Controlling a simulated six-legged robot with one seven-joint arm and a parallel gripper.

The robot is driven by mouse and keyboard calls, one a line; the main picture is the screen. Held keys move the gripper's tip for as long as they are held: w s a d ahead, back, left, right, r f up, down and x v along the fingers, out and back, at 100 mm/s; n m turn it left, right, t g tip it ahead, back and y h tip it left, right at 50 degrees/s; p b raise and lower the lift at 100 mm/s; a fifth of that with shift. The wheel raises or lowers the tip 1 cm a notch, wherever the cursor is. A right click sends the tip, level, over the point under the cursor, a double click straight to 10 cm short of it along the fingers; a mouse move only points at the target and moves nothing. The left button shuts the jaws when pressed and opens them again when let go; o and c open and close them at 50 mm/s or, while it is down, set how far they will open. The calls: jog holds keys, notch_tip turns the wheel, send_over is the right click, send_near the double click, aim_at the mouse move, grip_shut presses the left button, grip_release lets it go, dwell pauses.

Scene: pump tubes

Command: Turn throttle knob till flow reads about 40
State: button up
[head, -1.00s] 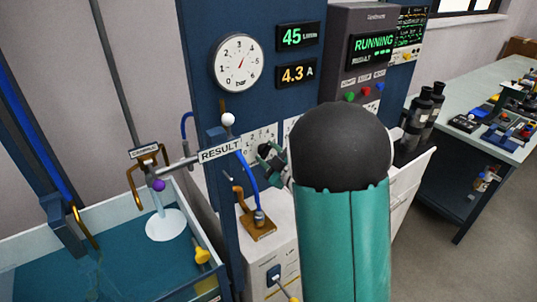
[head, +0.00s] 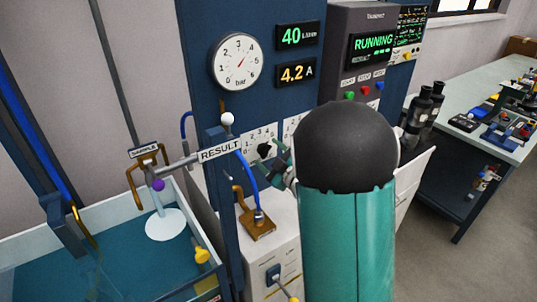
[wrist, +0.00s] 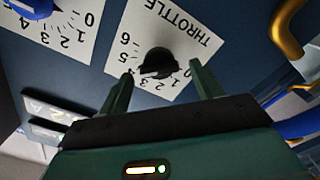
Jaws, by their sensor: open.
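The throttle knob is a black knob (wrist: 158,62) on a white dial plate marked THROTTLE (wrist: 185,30) in the wrist view, which appears upside down. My gripper (wrist: 160,90) is open, its two green fingers on either side just short of the knob, with nothing between them that I can see held. In the head view my gripper (head: 280,165) is at the panel, and my arm hides part of it. The green flow display (head: 296,36) reads 40. The display below it (head: 296,73) reads 4.2 A.
A round bar gauge (head: 237,62) is on the blue panel above. A RESULT sign (head: 220,150) and a blue hose (head: 247,185) are left of my gripper. A water tank (head: 60,262) is at lower left. A RUNNING screen (head: 373,46) is at upper right.

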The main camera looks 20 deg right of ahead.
jog(key=s+d, duration=0.2)
jog(key=s, duration=1)
jog(key=shift+s+d, duration=0.2)
jog(key=shift+d, duration=0.05)
jog(key=s+a+r+m+g+h, duration=0.1)
jog(key=s+a+r+m+g, duration=0.2)
jog(key=s, duration=0.6)
jog(key=s+a+r+m+g+h, duration=0.2)
jog(key=s+a+m+g, duration=0.6)
jog(key=a, duration=0.4)
jog(key=shift+s+r+g, duration=0.5)
jog(key=shift+s+r, duration=0.1)
jog(key=shift+r, duration=0.2)
dwell(3.6)
